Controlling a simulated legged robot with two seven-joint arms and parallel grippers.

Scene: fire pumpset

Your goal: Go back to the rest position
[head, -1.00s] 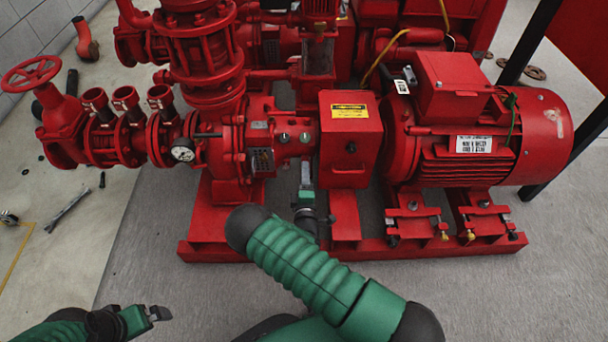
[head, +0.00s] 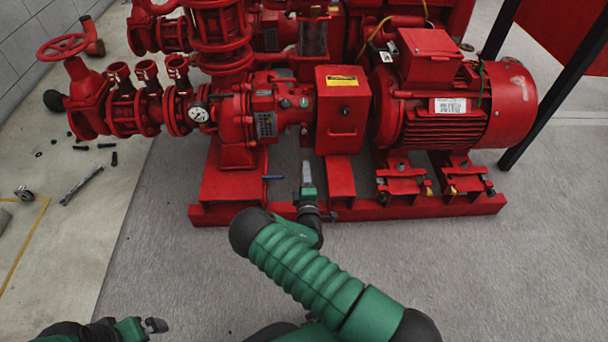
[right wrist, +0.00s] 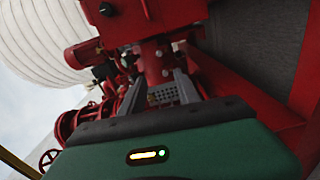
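My right gripper (head: 307,174) is in front of the red pumpset (head: 340,130), over its base frame near the middle. In the right wrist view its two grey fingers (right wrist: 160,90) stand apart with nothing held between them. A patterned plate on the pump shows beyond that gap. My right arm crosses the lower middle of the head view. My left gripper (head: 154,325) is low at the bottom left of the head view, over the floor and away from the pumpset. Its small dark fingertips are hard to make out.
A small blue bar (head: 272,178) shows at the base frame, left of my right gripper. A pressure gauge (head: 198,114) and a red handwheel (head: 63,47) stick out left. A grey tool (head: 82,185) lies on the left floor. The front floor is mostly clear.

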